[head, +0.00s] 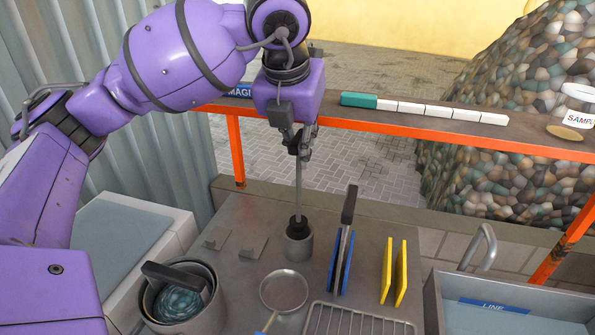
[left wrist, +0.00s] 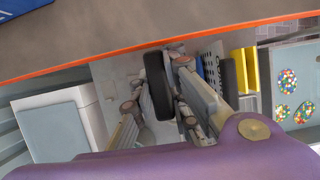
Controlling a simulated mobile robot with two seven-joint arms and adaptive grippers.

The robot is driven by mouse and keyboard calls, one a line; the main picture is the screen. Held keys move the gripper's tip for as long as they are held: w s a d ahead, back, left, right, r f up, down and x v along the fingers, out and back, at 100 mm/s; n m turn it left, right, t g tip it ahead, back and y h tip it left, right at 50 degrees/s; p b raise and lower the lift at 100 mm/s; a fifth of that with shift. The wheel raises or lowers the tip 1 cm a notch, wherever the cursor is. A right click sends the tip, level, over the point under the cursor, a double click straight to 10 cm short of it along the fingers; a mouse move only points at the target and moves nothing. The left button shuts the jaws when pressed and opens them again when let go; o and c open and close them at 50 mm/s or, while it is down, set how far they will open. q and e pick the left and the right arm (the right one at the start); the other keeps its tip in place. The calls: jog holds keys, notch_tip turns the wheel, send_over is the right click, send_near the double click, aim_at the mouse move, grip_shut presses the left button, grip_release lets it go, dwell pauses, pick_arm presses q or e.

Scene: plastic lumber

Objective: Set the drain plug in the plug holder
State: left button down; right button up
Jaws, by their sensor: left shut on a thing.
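The drain plug is a grey rod (head: 299,187) with a dark flared end (head: 298,224). My left gripper (head: 300,145) is shut on its upper part, and the rod hangs nearly upright. The plug holder (head: 300,246) is a short grey cup on the grey worktop. The dark end is at the cup's mouth, its lower edge seeming to dip inside; I cannot tell whether it rests on the bottom. In the left wrist view, a black piece (left wrist: 157,85) shows between the fingers of my left gripper. My right gripper is not in view.
A pot (head: 212,310) with a black-handled thing in it stands left. Blue plates (head: 341,265) with a dark-handled tool, yellow plates (head: 394,272), a round strainer (head: 284,291) and a wire grate (head: 358,320) lie right and front. An orange-edged shelf (head: 440,139) crosses behind.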

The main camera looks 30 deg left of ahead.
aim_at(298, 172)
pick_arm(q)
jog(key=shift+s+f, duration=0.15)
jog(key=shift+f, duration=1.55)
jog(key=shift+s+f, duration=0.1)
jog(key=shift+f, duration=1.6)
jog(key=shift+d+f, duration=0.1)
jog(key=shift+f, duration=0.1)
jog(key=c, duration=1.7)
grip_release()
jog(key=shift+r, duration=0.1)
jog(key=shift+r, duration=0.35)
jog(key=v, duration=1.1)
jog(key=shift+s+r, duration=0.2)
jog(key=shift+r, duration=0.05)
